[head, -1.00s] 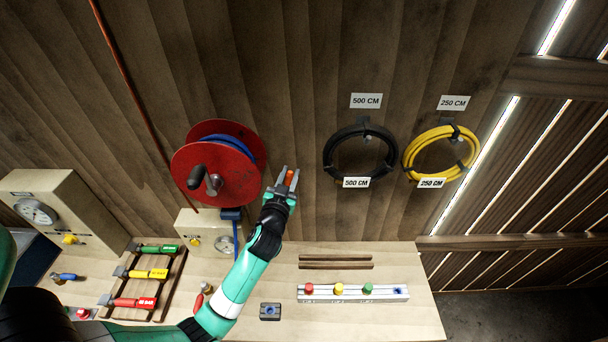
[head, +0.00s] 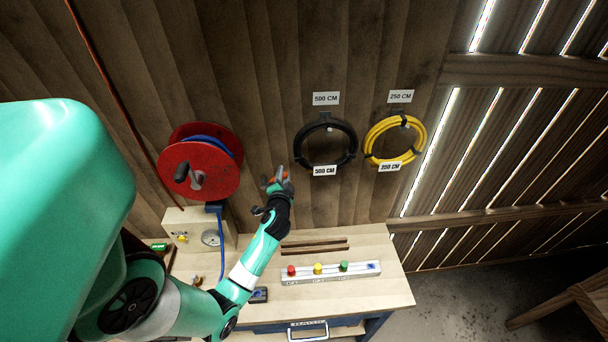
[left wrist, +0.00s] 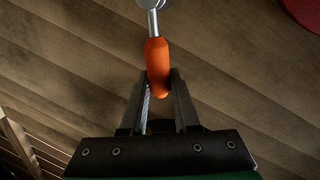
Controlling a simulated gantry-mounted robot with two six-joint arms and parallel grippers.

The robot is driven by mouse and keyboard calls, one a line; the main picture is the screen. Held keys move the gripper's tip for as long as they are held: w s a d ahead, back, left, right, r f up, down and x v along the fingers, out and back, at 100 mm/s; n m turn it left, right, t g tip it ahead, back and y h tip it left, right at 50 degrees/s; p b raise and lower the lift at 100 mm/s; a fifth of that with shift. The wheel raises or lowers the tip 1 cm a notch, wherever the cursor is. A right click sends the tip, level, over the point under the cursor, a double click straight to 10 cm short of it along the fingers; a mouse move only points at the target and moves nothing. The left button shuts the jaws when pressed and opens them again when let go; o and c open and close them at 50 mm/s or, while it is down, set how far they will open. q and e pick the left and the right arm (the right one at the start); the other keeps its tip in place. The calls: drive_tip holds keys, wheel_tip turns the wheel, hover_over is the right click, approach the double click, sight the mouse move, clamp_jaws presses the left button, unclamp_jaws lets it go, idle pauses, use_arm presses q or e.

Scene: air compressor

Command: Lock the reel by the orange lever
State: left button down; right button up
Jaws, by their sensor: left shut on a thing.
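The red reel (head: 214,170) with a blue hose is mounted on the wooden wall, and a bit of its red rim (left wrist: 306,10) shows in the left wrist view. The orange lever (head: 284,176) is to the right of the reel. In the left wrist view its orange handle (left wrist: 157,62) hangs from a metal rod, with its lower end between my fingers. My left gripper (head: 277,182) is shut on this handle, which also shows between its fingers in the left wrist view (left wrist: 159,92). My right gripper is not in view.
A black hose coil (head: 298,150) and a yellow hose coil (head: 369,139) hang to the right. A gauge box (head: 188,222) stands below the reel. The workbench (head: 380,290) below carries a strip with coloured knobs (head: 335,277). Bare wall lies between lever and black coil.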

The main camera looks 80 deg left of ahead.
use_arm(q)
drive_tip(key=shift+w+f+m, duration=0.15)
drive_tip(key=shift+f+m, duration=0.1)
drive_tip(key=shift+m, duration=0.05)
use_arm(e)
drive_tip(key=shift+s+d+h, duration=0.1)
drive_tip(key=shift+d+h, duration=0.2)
use_arm(q)
drive_tip(key=c, duration=0.7)
unclamp_jaws()
drive_tip(key=shift+o, duration=0.2)
drive_tip(key=shift+d, duration=0.1)
drive_tip(key=s+d+r, duration=0.1)
drive_tip(key=d+r, duration=0.1)
drive_tip(key=d, duration=0.9)
drive_tip(key=shift+b, duration=0.3)
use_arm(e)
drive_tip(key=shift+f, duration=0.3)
use_arm(q)
drive_tip(key=shift+d, duration=0.1)
